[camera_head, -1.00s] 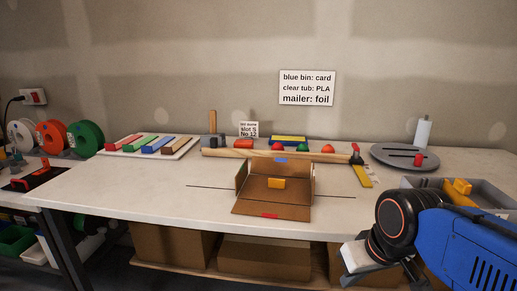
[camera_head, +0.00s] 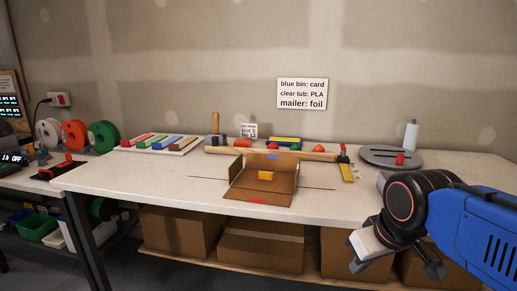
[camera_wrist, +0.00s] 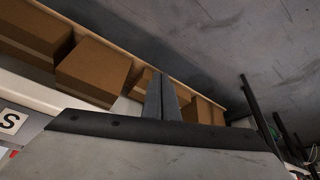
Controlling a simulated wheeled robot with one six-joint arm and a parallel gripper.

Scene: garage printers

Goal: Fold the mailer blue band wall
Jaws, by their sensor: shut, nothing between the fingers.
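The mailer is an open cardboard box (camera_head: 287,182) on the bench, in the middle of the head view. Its back wall carries a blue band (camera_head: 272,156) and stands up. Its front flap with a red band (camera_head: 255,200) lies out flat toward me. My gripper (camera_head: 357,267) is at the lower right, in front of the bench and well apart from the mailer. In the wrist view its two fingers (camera_wrist: 161,98) are together and empty; the mailer does not show there.
A tray of coloured bars (camera_head: 125,145) is at left, a grey round plate (camera_head: 390,157) at right. Cardboard boxes (camera_head: 262,245) stand under the bench. Bench front is clear beside the mailer.

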